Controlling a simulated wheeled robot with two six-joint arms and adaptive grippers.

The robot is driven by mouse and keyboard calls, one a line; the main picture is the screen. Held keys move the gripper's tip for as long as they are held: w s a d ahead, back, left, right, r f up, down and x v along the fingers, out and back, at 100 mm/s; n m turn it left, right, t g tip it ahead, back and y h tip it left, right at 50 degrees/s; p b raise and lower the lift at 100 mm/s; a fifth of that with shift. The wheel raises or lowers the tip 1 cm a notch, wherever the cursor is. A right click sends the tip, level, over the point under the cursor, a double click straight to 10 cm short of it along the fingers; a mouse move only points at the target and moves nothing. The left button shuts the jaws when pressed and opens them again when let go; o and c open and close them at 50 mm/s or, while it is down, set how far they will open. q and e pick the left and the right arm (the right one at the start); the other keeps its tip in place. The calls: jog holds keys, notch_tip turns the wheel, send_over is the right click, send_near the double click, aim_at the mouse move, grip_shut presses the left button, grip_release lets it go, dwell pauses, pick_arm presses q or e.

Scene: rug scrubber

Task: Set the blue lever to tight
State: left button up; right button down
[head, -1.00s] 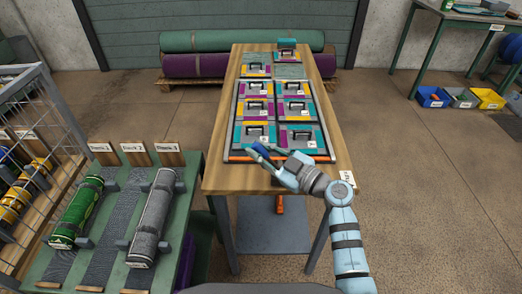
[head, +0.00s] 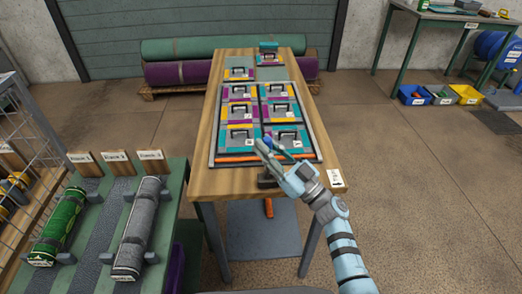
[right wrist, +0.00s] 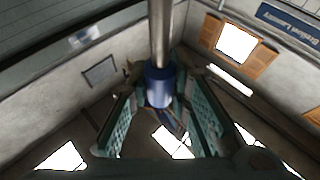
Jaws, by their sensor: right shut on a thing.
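The blue lever grip (head: 267,142) shows at the front edge of the frame on the wooden table, between my right gripper's fingers. My right gripper (head: 264,148) reaches in from the lower right and is shut on it. In the right wrist view the lever is a blue collar (right wrist: 158,88) on a metal rod (right wrist: 160,35), with the gripper fingers on both sides. A small white label (head: 336,178) lies at the table's front right corner; its text is too small to read. My left gripper is not in view.
The frame (head: 262,158) holds several patterned tiles with black handles. An orange handle (head: 268,208) hangs below the table's front edge. A green rack with rolled rugs (head: 140,228) stands at left. The floor to the right is open.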

jog(key=shift+d+f+m+t, duration=0.1)
jog(key=shift+d+m+t, duration=0.2)
jog(key=shift+m, duration=0.1)
jog(key=c, duration=1.4)
grip_release()
jog(key=shift+c, duration=0.2)
jog(key=v, duration=1.2)
jog(key=shift+c, duration=0.5)
